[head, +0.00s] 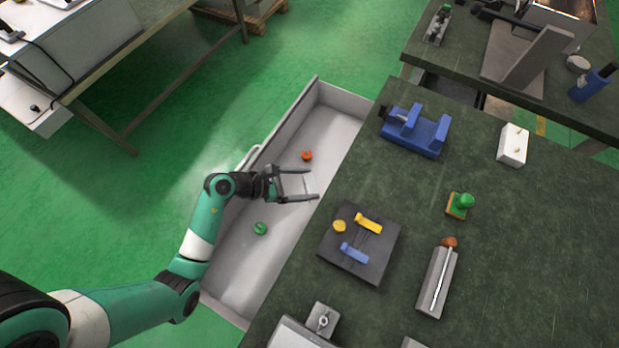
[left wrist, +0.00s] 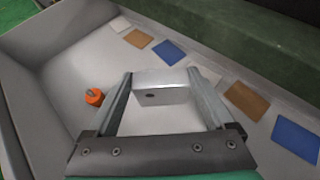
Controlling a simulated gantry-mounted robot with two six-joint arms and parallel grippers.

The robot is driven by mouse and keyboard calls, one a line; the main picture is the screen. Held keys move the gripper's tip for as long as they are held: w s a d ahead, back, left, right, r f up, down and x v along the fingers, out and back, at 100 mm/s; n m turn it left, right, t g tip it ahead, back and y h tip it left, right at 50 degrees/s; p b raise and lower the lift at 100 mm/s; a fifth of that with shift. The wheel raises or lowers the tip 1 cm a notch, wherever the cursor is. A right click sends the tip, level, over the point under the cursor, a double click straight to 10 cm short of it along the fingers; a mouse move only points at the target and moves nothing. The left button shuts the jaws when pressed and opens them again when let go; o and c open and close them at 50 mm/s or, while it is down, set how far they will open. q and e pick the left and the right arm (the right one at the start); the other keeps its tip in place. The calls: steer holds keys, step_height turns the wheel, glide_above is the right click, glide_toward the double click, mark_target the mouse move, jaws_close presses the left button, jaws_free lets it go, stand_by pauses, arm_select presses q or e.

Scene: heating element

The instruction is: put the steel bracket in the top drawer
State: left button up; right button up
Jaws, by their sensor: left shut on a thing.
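The steel bracket (left wrist: 162,88) is a pale grey metal piece with a small dark hole, seen between the two fingers in the left wrist view. My left gripper (head: 309,184) is shut on it, over the open drawer (head: 345,100) near the side by the bench. In the left wrist view the drawer floor shows behind and below the bracket, and I cannot tell how high the bracket is above it. In the head view the bracket is hard to make out against the pale drawer. My right gripper is not in view.
An orange part (head: 307,156) and a green part (head: 260,228) lie in the drawer. Coloured patches, such as a blue one (left wrist: 169,52), line its bench side. On the bench top stand a blue vise (head: 418,133), a dark fixture plate (head: 338,262) and a white box (head: 512,147).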

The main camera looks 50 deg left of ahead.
mark_target(309, 186)
arm_select(q)
steer(key=shift+w+a+f, duration=0.15)
steer(key=shift+w+f, duration=0.4)
steer(key=shift+f, duration=0.3)
steer(key=shift+w+a+b, duration=0.1)
steer(key=shift+w+b, duration=0.15)
steer(key=shift+b, duration=0.05)
steer(key=f+b, duration=0.3)
steer(key=f, duration=0.1)
steer(key=shift+w, duration=0.25)
steer(key=shift+r, duration=0.1)
steer(key=o, duration=1.4)
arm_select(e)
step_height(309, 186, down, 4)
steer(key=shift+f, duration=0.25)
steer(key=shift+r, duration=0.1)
